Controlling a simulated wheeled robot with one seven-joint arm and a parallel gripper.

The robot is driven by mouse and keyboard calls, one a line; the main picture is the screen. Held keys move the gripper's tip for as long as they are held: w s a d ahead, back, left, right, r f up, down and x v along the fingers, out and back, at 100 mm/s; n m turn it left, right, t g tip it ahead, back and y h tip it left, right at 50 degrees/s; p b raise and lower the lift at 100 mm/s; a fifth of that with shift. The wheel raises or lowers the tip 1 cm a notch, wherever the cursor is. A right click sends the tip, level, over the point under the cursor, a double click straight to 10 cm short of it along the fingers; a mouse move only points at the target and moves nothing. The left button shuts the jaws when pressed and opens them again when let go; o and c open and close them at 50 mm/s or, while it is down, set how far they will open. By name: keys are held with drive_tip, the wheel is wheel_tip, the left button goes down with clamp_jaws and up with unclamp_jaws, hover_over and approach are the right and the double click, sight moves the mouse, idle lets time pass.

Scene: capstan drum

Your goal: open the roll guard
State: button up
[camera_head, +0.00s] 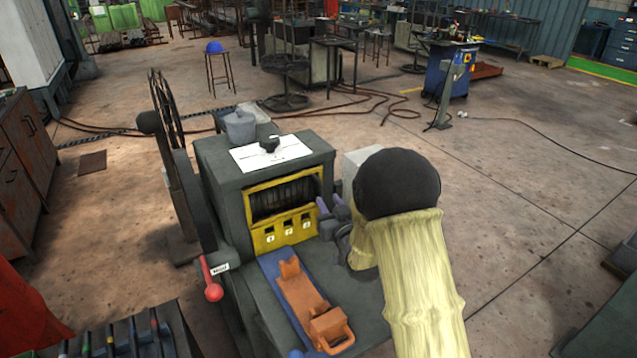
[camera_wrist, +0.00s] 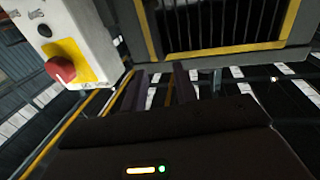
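The roll guard looks to be the dark barred panel (camera_head: 285,197) inside a yellow frame on the machine's front; its bars fill the top of the wrist view (camera_wrist: 225,22). It appears closed over the opening. My gripper (camera_head: 330,204) is just right of the yellow frame, its two purplish fingers pointing toward the machine. In the wrist view my gripper (camera_wrist: 158,84) has its fingers apart with nothing seen between them. I cannot tell whether a finger touches the frame. A guard handle cannot be made out.
A pale box (camera_head: 362,163) stands right of the machine, partly behind my arm; a white box with a red button (camera_wrist: 60,69) is close by in the wrist view. A red-knobbed lever (camera_head: 213,291) is at left. An orange part (camera_head: 301,299) lies on the blue bed.

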sight(320, 187)
drive_tip(key=p+x, duration=0.2)
drive_tip(key=x, duration=0.6)
drive_tip(key=shift+w+a, duration=0.1)
drive_tip(key=shift+w, duration=0.1)
clamp_jaws()
